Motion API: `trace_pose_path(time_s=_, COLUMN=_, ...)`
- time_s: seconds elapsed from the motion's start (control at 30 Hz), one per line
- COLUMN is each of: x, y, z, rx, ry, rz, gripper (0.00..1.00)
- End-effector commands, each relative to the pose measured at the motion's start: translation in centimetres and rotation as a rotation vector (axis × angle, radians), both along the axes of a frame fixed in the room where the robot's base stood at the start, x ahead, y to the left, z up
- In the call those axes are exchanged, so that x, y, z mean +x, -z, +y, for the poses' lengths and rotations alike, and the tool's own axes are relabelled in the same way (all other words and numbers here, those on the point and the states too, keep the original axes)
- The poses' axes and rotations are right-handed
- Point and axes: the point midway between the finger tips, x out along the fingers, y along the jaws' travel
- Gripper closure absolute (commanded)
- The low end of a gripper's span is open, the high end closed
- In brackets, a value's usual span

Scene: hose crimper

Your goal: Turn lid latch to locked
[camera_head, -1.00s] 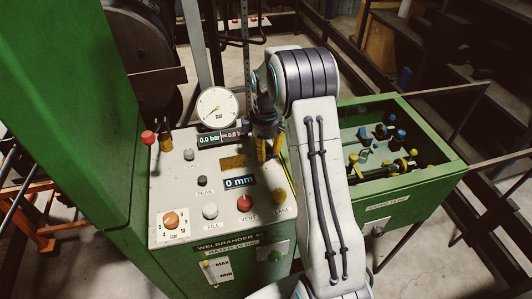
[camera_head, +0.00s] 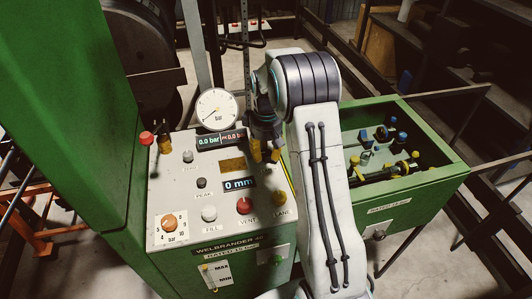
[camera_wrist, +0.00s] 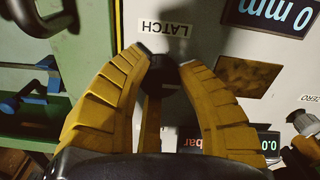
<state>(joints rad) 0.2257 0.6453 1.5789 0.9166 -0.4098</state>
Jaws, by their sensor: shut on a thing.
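The latch (camera_wrist: 163,76) is a small dark knob on the pale panel, under the "LATCH" label (camera_wrist: 165,28) in the wrist view. My gripper (camera_wrist: 165,62) has yellow ribbed fingers, and they are shut on the latch, with their tips at its sides. The lower part of the knob is dark and partly covered by the fingers, so which way it points cannot be read. In the head view my gripper (camera_head: 265,151) reaches down at the right edge of the console's panel, and the latch is hidden there.
The panel carries a pressure gauge (camera_head: 216,109), a "0 mm" display (camera_head: 239,184), a red vent button (camera_head: 244,205) and an orange dial (camera_head: 169,221). A green open-topped box (camera_head: 420,182) with fittings stands on the right. A tall green cabinet (camera_head: 75,120) stands on the left.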

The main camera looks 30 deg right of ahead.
Motion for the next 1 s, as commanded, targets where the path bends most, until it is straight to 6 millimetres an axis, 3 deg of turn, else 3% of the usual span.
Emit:
trace_pose_path(time_s=0.4, x=-0.22, y=0.27, z=0.04, rx=0.002, ry=0.008, rz=0.009, gripper=0.99)
trace_pose_path(time_s=0.43, x=-0.22, y=0.27, z=0.04, rx=0.002, ry=0.008, rz=0.009, gripper=0.65)
trace_pose_path(time_s=0.73, x=-0.09, y=0.12, z=0.01, rx=0.0, ry=0.007, rz=0.003, gripper=0.39)
trace_pose_path(time_s=1.0, x=-0.02, y=-0.08, z=0.01, rx=0.0, ry=0.007, rz=0.001, gripper=0.39)
